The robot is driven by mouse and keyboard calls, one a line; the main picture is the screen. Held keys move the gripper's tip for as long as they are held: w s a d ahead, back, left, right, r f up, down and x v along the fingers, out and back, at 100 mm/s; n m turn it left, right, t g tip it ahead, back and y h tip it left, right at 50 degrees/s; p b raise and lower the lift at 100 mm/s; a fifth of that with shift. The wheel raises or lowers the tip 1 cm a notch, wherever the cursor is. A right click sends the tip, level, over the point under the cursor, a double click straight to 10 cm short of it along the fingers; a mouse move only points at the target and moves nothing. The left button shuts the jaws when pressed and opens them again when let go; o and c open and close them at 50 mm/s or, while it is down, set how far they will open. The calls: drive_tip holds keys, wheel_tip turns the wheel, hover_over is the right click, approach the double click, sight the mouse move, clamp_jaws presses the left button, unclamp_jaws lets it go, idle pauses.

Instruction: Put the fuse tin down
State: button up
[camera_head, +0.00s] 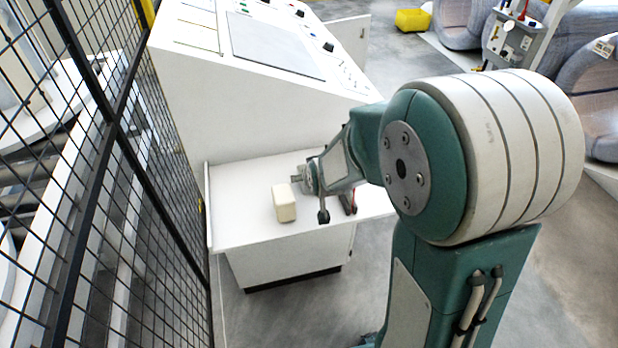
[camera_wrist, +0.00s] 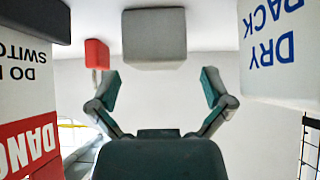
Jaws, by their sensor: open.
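A plain grey block, seemingly the fuse tin (camera_wrist: 154,38), is at the top middle of the wrist view, just beyond my gripper (camera_wrist: 160,78). The fingers are spread on either side of its line, with a visible gap and no grip on it. In the head view my gripper (camera_head: 299,182) is low over the white shelf (camera_head: 240,228) of the console. The grey block cannot be made out clearly there. The wrist picture is upside down, as its lettering shows.
A cream box (camera_head: 285,203) stands close beside my gripper; in the wrist view a box lettered DRY PACK (camera_wrist: 275,45) is on the right. A red object (camera_wrist: 97,54) and a DANGER-marked item (camera_wrist: 28,110) are left. Mesh fencing (camera_head: 120,150) borders the shelf's left.

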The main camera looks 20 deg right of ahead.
drive_tip(key=x, duration=0.5)
drive_tip(key=shift+d, duration=0.1)
drive_tip(key=c, duration=1.2)
